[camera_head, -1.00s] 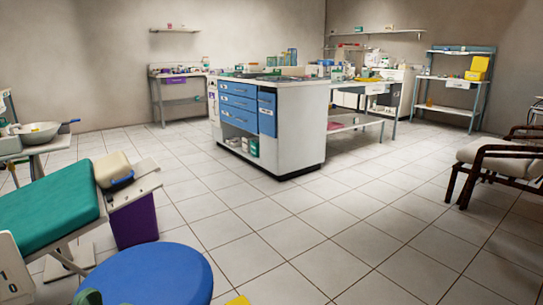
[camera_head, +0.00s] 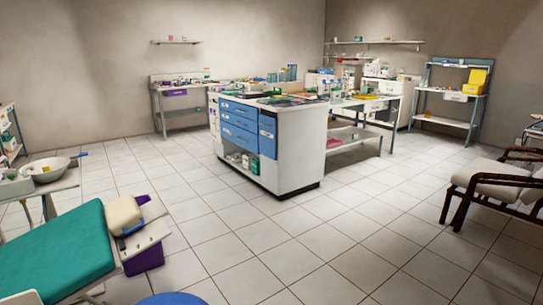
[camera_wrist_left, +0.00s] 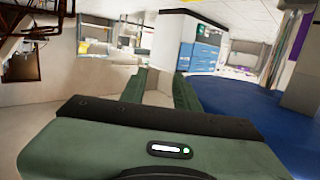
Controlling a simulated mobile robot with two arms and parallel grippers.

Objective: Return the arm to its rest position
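My left gripper (camera_wrist_left: 160,88) shows only in the left wrist view. Its dark green body fills the lower part of that picture. Its two green fingers stand apart with a pale patch between them, and I see no held object there. I cannot make out the whole left arm's pose. Neither gripper shows in the head view, and my right arm is not visible.
The blue stool (camera_head: 172,299) is at the bottom edge. The teal dental chair (camera_head: 55,255) is at lower left, beside a purple bin (camera_head: 146,258). A white cabinet with blue drawers (camera_head: 300,150) stands mid-room. A brown-framed armchair (camera_head: 495,190) is right. Tiled floor between is clear.

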